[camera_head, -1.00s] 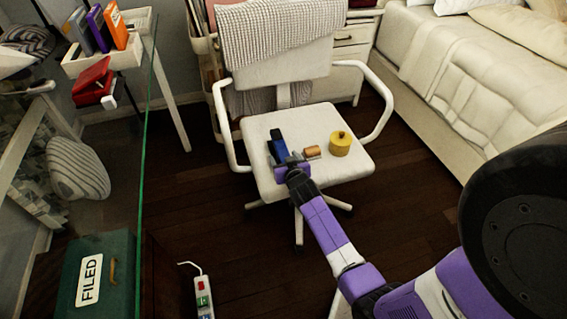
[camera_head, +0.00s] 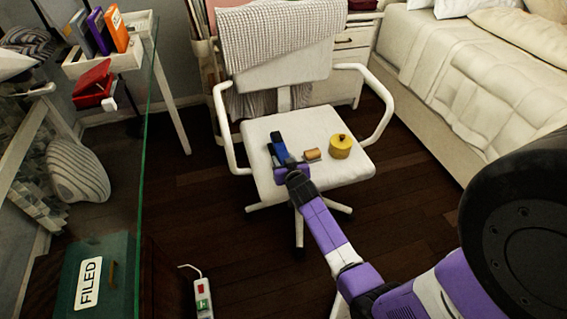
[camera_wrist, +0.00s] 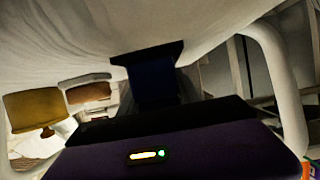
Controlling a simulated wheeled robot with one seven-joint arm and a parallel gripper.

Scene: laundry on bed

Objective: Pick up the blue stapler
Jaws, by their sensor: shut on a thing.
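The blue stapler (camera_head: 279,146) is at the left part of the white chair's seat (camera_head: 325,183) in the head view. My gripper (camera_head: 287,162) is shut on its near end. In the wrist view the dark blue stapler (camera_wrist: 151,82) stands out straight ahead of my gripper (camera_wrist: 155,108), close to the pale seat surface. My gripper hides the stapler's near end. I cannot tell whether the stapler is clear of the seat.
On the seat right of the stapler are a small orange-brown spool (camera_head: 312,155) and a yellow round container (camera_head: 340,147). White armrests (camera_head: 226,140) flank the seat. A glass desk (camera_head: 143,150) stands left, a bed (camera_head: 455,75) right. A power strip (camera_head: 203,297) lies on the floor.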

